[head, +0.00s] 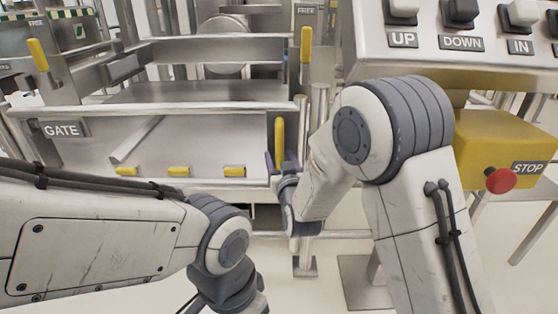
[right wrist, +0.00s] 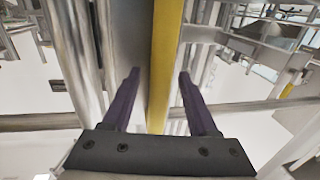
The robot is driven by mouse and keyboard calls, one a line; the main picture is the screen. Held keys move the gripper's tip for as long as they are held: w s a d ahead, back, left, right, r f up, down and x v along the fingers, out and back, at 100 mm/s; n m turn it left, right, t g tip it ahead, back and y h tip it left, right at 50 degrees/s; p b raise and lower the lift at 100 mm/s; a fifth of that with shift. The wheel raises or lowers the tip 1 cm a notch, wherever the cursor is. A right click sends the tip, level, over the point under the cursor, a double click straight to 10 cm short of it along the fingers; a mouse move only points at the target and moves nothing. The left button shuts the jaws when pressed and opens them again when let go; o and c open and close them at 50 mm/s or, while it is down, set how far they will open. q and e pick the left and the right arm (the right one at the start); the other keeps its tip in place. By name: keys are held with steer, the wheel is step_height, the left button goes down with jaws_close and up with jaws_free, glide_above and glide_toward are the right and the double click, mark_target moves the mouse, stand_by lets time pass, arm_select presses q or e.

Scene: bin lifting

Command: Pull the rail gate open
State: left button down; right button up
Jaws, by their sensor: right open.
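The rail gate (head: 215,106) stands across the front of the metal frame, with a GATE label (head: 61,130) at its left. It looks closed. A yellow vertical handle (head: 279,138) is at the gate's right end. My right gripper (head: 283,160) is at the handle's lower part, its purple fingers open. In the right wrist view the yellow handle (right wrist: 164,60) runs between the two open fingers (right wrist: 158,78), with a gap on each side. My left arm reaches in from the left, low in front of the gate; its gripper fingers are not visible.
A control panel (head: 470,45) with UP, DOWN and IN switches is at the upper right. Below it is a yellow box with a red STOP button (head: 501,180). A metal post (head: 317,120) stands just right of the handle. Pale floor shows below the gate.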

jaws_close()
stand_by(1.4)
